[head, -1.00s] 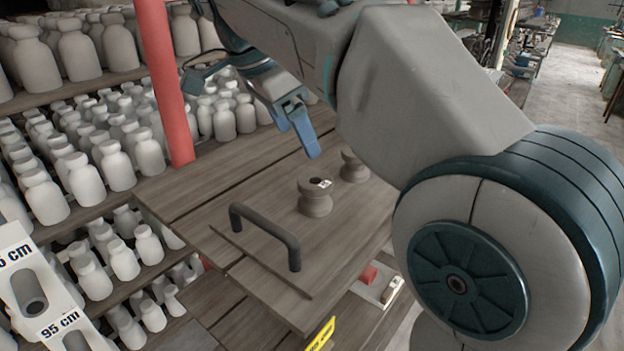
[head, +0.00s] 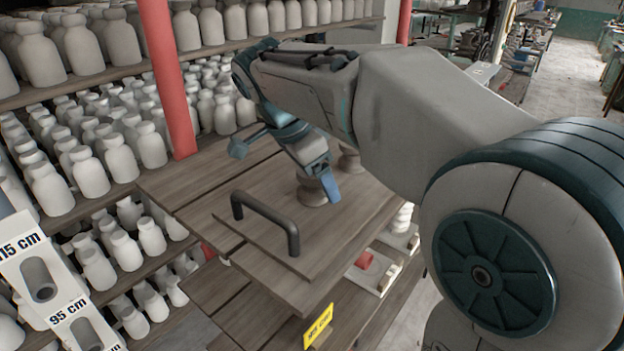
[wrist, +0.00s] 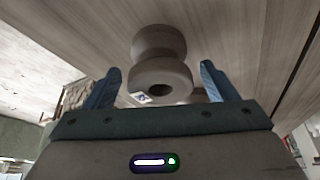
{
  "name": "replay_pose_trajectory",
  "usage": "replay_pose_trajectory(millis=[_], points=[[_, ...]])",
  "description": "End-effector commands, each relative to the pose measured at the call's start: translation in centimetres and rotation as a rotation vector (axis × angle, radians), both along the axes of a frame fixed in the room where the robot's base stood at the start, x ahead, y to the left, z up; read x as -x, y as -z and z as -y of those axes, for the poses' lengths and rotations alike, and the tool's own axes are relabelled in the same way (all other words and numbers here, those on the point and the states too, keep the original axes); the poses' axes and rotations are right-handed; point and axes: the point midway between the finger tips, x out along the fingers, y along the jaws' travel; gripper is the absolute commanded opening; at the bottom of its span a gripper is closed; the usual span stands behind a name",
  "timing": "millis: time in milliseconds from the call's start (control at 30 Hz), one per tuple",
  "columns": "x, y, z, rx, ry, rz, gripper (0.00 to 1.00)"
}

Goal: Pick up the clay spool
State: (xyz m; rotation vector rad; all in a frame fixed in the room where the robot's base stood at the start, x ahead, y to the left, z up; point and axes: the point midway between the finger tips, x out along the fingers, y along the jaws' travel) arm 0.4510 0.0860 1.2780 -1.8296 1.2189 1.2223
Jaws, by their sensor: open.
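The clay spool (head: 310,194), a grey-brown piece with a narrow waist, stands on the wooden board and is partly hidden by my gripper (head: 325,182) in the head view. In the wrist view the spool (wrist: 158,76) shows its holed end and waist between my two blue fingers, with a small white tag at its rim. My gripper is open, with a gap on each side of the spool. Contact is not visible.
A second spool (head: 349,161) stands behind, partly covered by my arm. A dark handle (head: 265,212) rises from the board (head: 335,235) in front. Shelves of pale bottles (head: 90,175) and a red post (head: 165,80) are to the left.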

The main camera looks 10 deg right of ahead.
Motion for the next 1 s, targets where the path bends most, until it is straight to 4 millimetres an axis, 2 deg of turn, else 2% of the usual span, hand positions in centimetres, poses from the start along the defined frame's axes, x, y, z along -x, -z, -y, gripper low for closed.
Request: replay_pose_trajectory(millis=[300,367,500,533,833,1000], points=[[-0.1,0.7,0.2,0.000,0.000,0.001,0.79],[-0.1,0.6,0.2,0.000,0.000,0.001,0.66],[-0.1,0.6,0.2,0.000,0.000,0.001,0.27],[-0.1,0.6,0.2,0.000,0.000,0.001,0.24],[-0.1,0.5,0.2,-0.001,-0.001,0.002,0.24],[-0.2,-0.4,0.2,-0.001,-0.001,0.003,0.24]])
